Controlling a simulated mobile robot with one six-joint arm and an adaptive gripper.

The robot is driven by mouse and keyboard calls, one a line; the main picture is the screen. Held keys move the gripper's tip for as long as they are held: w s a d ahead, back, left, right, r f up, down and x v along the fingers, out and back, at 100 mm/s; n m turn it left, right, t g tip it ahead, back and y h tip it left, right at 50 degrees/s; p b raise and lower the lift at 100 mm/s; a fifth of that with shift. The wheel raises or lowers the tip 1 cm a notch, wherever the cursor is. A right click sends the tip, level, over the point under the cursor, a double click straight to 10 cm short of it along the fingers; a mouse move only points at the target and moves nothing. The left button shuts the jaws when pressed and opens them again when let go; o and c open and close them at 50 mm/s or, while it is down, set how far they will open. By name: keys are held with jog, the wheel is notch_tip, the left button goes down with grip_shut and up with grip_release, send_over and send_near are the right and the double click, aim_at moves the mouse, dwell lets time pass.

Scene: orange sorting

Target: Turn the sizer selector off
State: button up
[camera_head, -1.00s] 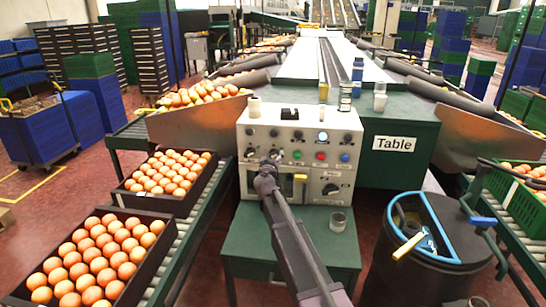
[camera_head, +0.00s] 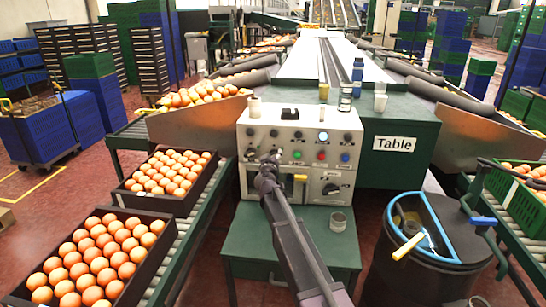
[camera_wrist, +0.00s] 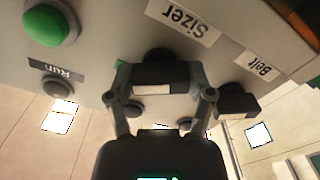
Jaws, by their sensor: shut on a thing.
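The control panel (camera_head: 300,165) stands at the head of the green table, and my gripper (camera_head: 270,158) is at its left part. In the wrist view the sizer selector (camera_wrist: 160,76) is a black knob with a pale front strip, beside an upside-down "Sizer" label (camera_wrist: 184,20). My gripper (camera_wrist: 160,90) has one finger on each side of this knob and is shut on it. In the head view my wrist hides the selector. Its exact turned position is hard to read.
In the wrist view a second black knob (camera_wrist: 238,103) sits close to the right finger, near the "Belt" label (camera_wrist: 257,66). A green button (camera_wrist: 50,25) and a "Run" label (camera_wrist: 57,68) are at the left.

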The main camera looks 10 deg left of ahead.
jog(key=shift+n, duration=0.5)
jog(key=n, duration=0.5)
jog(key=shift+w, duration=0.1)
jog(key=n, duration=0.6)
dwell(0.4)
jog(key=o, duration=1.1)
jog(key=s, duration=1.2)
jog(key=shift+a, duration=0.2)
